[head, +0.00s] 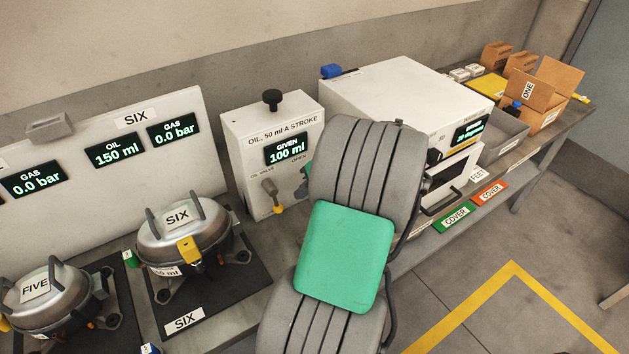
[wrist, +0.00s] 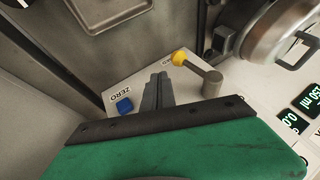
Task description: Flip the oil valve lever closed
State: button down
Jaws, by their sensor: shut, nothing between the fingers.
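The oil valve lever (head: 273,194) is on the front of the white oil box (head: 235,144), below the display reading "GIVEN 100 ml". Its yellow-tipped end points down and slightly right, away from the "OPEN" label at its upper right. In the wrist view the lever (wrist: 194,67) runs from a grey round pivot to a yellow knob. My gripper (wrist: 158,78) is shut and empty, its fingertips over the box front just left of the lever in that view. A small gap shows between fingers and knob.
A blue button (wrist: 124,104) marked "ZERO" is left of my fingers in the wrist view. Compressor SIX (head: 183,236) stands left of the oil box on a dark mat, with compressor FIVE (head: 46,300) further left. A white machine (head: 400,95) stands to the right.

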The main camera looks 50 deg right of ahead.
aim_at(279, 205)
jog(key=w+a, duration=0.1)
jog(key=w+a+f+p, duration=0.1)
jog(key=a, duration=0.1)
jog(key=shift+a, duration=0.3)
jog(key=shift+w+a+y+p, duration=0.2)
jog(key=shift+a+y+p, duration=0.2)
jog(key=shift+a, duration=0.05)
jog(key=shift+a+f, duration=0.1)
jog(key=shift+f, duration=0.2)
jog(key=shift+a, duration=0.1)
